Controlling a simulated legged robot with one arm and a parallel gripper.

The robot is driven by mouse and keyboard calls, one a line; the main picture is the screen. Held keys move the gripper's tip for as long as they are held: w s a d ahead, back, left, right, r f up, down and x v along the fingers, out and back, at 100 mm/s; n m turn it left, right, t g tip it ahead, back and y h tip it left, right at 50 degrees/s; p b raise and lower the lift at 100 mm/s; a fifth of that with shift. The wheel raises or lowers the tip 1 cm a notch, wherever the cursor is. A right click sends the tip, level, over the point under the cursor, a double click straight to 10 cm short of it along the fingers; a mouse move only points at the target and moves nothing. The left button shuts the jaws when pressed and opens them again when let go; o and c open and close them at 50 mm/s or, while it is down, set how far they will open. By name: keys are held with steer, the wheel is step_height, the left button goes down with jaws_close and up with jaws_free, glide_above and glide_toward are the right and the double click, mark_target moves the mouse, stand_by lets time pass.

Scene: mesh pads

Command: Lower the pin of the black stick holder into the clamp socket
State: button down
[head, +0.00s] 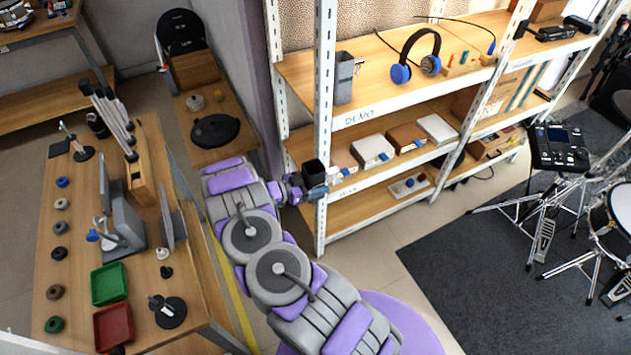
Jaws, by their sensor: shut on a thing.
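My gripper (297,188) is at the end of my purple and grey arm, close to the front white post of the shelf rack. It is shut on the black stick holder (313,170), a small dark open-topped box that looks roughly upright. The holder's pin is too small or hidden to make out. A blue-grey clamp-like part (318,192) shows just below the holder at the post; I cannot tell for sure that it is the clamp socket. Whether the pin touches the socket cannot be told.
The white rack post (322,110) stands right by the holder. Shelves to the right carry headphones (416,56), a grey bin (344,78) and several boxes. A wooden workbench (85,240) with trays is at left. A drum kit (612,222) stands on a dark mat at right.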

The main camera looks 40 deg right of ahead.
steer(key=shift+f, duration=0.1)
jaws_free()
stand_by(0.3)
steer(key=p+v, duration=0.2)
steer(key=v, duration=1)
stand_by(0.3)
